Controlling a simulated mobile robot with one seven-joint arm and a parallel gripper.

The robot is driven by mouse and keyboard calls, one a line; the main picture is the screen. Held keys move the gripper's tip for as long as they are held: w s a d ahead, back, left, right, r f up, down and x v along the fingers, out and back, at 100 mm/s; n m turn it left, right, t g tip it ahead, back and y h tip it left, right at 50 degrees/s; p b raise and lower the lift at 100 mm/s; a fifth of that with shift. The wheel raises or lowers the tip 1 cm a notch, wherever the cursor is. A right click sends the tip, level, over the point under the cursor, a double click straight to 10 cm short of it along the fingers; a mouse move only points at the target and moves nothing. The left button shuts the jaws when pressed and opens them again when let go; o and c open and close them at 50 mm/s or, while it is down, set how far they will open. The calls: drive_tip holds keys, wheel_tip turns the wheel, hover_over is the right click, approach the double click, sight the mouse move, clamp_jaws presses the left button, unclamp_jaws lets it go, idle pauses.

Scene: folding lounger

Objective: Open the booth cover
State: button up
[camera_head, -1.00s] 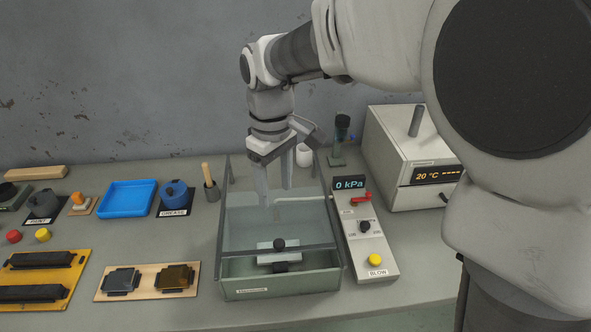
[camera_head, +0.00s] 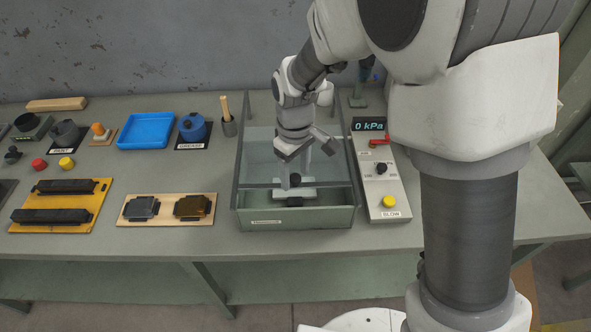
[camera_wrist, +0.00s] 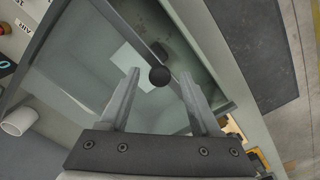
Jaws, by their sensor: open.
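The booth (camera_head: 262,217) is a grey-green open-topped box on the bench with a clear glass cover (camera_head: 262,150) lying over its top. A dark round knob (camera_head: 295,180) sits near the cover's front edge. My gripper (camera_head: 290,181) is above the cover's front part, pointing down, close to the knob. In the wrist view the knob (camera_wrist: 160,76) lies between the tips of my two open fingers (camera_wrist: 157,85). I cannot tell whether the fingers are at the knob's height. A pale block shows through the glass below, partly hidden.
The control panel (camera_head: 377,190) with a pressure display, a red lever and a yellow button stands close on the booth's right. On the left are a wooden board with two parts (camera_head: 130,209), a blue tray (camera_head: 147,128) and a grease pot (camera_head: 193,127). Bench space in front is clear.

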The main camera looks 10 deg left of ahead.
clamp_jaws()
idle(1.4)
